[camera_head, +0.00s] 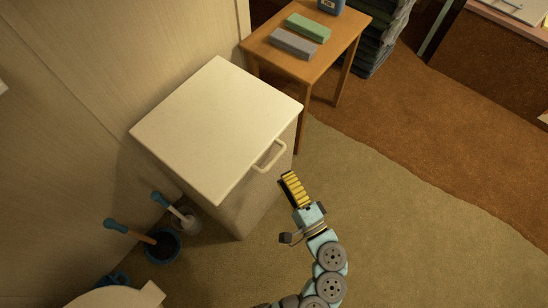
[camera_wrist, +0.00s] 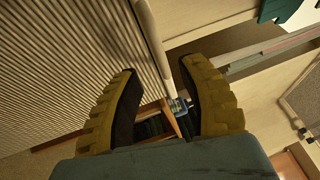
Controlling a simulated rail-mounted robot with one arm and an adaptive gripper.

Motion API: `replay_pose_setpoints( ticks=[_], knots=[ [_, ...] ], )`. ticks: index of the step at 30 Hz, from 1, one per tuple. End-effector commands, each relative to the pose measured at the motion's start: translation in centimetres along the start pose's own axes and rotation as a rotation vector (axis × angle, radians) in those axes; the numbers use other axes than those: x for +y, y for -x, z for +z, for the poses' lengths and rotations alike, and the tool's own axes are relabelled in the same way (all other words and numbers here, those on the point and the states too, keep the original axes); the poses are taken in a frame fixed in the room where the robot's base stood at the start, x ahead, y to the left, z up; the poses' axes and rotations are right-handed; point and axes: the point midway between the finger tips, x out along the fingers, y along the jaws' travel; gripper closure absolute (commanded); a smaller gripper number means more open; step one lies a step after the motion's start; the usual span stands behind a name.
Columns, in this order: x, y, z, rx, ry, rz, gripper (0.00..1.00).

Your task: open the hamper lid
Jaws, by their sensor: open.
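The hamper is a pale box (camera_head: 247,210) with a flat cream lid (camera_head: 215,125), which lies shut. A loop handle (camera_head: 270,157) sticks out from the lid's right edge. My gripper (camera_head: 288,175) has yellow ridged fingers and is just right of and below the handle, apart from it in the head view. In the wrist view my gripper (camera_wrist: 160,68) is open, its fingers spread wide. The hamper's ribbed side (camera_wrist: 60,70) fills the left, with the pale lid edge (camera_wrist: 152,40) running down toward the gap. Contact with the handle cannot be told.
A wooden table (camera_head: 330,50) with a green block (camera_head: 307,27) and a grey block (camera_head: 293,43) stands behind the hamper. A plunger (camera_head: 130,233) and a toilet brush (camera_head: 175,210) stand at its left. The carpet (camera_head: 400,220) to the right is clear.

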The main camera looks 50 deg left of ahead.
Motion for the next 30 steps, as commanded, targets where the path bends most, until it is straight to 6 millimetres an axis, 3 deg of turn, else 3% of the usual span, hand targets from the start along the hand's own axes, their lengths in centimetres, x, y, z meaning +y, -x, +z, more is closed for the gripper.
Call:
replay_pose_setpoints(
  ticks=[18,30],
  knots=[
    [0.0,-5.7,0.1,-0.004,0.001,0.002,0.59],
    [0.0,-6.6,0.0,0.000,0.001,0.000,0.59]
  ],
)
